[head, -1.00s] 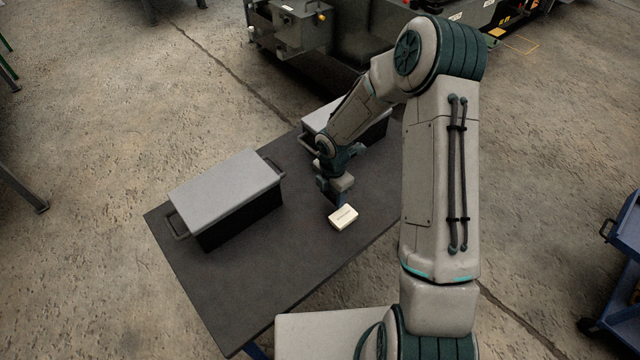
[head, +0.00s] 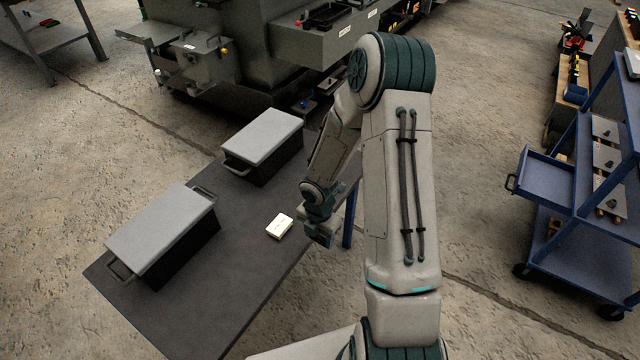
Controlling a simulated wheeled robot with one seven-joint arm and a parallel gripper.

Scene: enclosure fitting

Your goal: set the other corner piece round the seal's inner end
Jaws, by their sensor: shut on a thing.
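My gripper (head: 319,238) points down just past the right edge of the dark table. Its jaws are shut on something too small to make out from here. A small white box (head: 280,226) with faint print on its top lies on the table, left of my gripper and apart from it. I cannot make out a seal, its inner end or any corner piece in this view.
Two dark cases with grey lids, one near (head: 162,232) and one farther back (head: 264,138), stand on the table (head: 215,290). A blue trolley (head: 570,195) with an open drawer and small parts stands at right. A big grey machine (head: 235,50) fills the back. Floor between table and trolley is clear.

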